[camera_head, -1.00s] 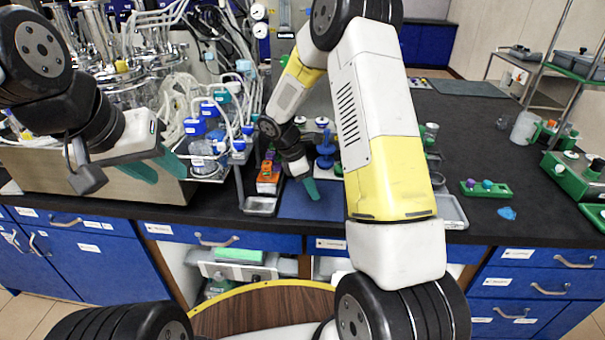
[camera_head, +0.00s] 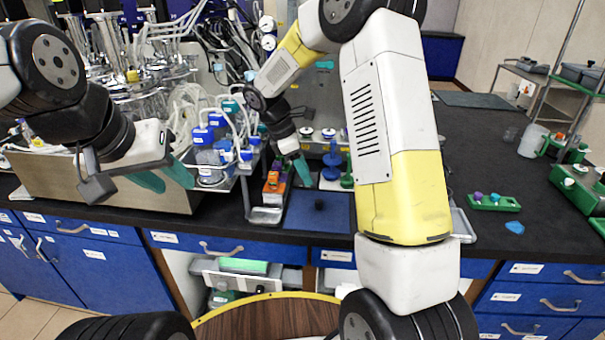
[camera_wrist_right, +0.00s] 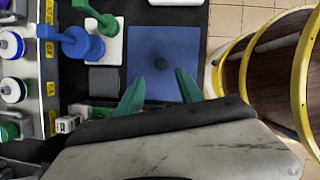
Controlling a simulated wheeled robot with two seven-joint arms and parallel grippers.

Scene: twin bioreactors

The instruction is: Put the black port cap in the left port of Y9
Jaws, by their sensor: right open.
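A small black cap (camera_head: 319,204), likely the port cap, sits on the blue mat (camera_head: 300,221); the right wrist view also shows it (camera_wrist_right: 160,63). My right gripper (camera_head: 303,172) is open and empty, its fingers behind the cap in the head view. In the right wrist view its fingertips (camera_wrist_right: 160,84) are spread, with the cap ahead between their lines. My left gripper (camera_head: 166,177) is open and empty in front of the bioreactors. The glass and steel bioreactors (camera_head: 125,85) stand at the back left. I cannot read a Y9 label or make out its left port.
Orange block (camera_head: 271,188), blue stand (camera_head: 332,163) and green stand (camera_head: 347,178) are close around the mat. Tubing and blue-capped bottles (camera_head: 203,135) crowd the left. A green tray (camera_head: 494,202) lies right. My right forearm covers the middle of the counter.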

